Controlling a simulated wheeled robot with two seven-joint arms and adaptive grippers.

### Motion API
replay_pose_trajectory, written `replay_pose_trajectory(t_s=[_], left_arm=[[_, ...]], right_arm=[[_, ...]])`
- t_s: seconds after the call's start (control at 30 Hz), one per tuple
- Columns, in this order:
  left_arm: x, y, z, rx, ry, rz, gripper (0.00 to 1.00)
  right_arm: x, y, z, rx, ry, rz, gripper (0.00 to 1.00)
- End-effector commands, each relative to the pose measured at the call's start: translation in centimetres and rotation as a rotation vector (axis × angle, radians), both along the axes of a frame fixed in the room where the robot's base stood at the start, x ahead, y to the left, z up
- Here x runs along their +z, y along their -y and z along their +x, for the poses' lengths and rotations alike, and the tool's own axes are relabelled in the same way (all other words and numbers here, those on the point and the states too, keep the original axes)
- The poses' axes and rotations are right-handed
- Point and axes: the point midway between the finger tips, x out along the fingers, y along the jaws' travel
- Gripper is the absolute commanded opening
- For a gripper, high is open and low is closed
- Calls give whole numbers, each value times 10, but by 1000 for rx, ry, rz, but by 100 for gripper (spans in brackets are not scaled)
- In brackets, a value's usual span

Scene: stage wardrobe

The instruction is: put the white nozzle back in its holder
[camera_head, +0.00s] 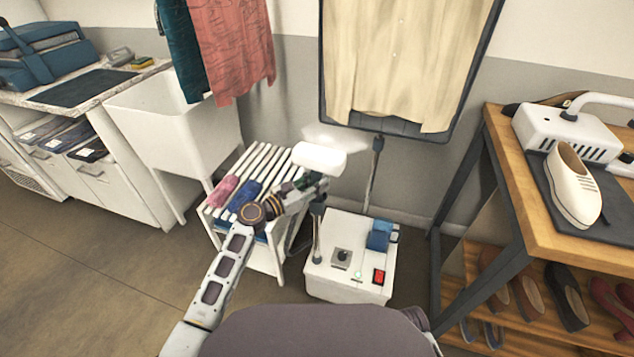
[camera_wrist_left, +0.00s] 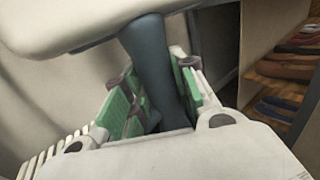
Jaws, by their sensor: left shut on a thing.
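The white nozzle (camera_head: 320,157) is a rounded block with a dark handle (camera_wrist_left: 150,60). My left gripper (camera_head: 312,186) is shut on that handle, its green pads on either side in the left wrist view. The nozzle is held up in the air, above the steamer base and in front of the grey wall. The white steamer base (camera_head: 350,262) stands on the floor. A short grey post with a dark top (camera_head: 318,208) rises at its left, just below my gripper; it looks like the holder, but I cannot be sure. My right gripper is not in view.
A white slatted rack (camera_head: 262,165) with rolled cloths stands left of the base. A wooden table (camera_head: 520,190) with a shoe stands right.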

Motion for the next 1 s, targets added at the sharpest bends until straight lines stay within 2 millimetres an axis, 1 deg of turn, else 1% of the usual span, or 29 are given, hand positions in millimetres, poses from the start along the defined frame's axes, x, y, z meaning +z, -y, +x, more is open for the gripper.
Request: replay_pose_trajectory(t_s=[0.23,0.27,0.3,0.33,0.73,1.0], left_arm=[[-2,0,0,0,1,-2,0],[-2,0,0,0,1,-2,28],[-2,0,0,0,1,-2,33],[-2,0,0,0,1,-2,36],[-4,-2,-1,0,-1,0,36],[-3,-11,-8,1,0,0,36]], right_arm=[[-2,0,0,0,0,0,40],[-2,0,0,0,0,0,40],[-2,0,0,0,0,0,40],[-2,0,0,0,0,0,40],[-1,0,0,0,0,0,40],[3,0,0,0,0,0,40]])
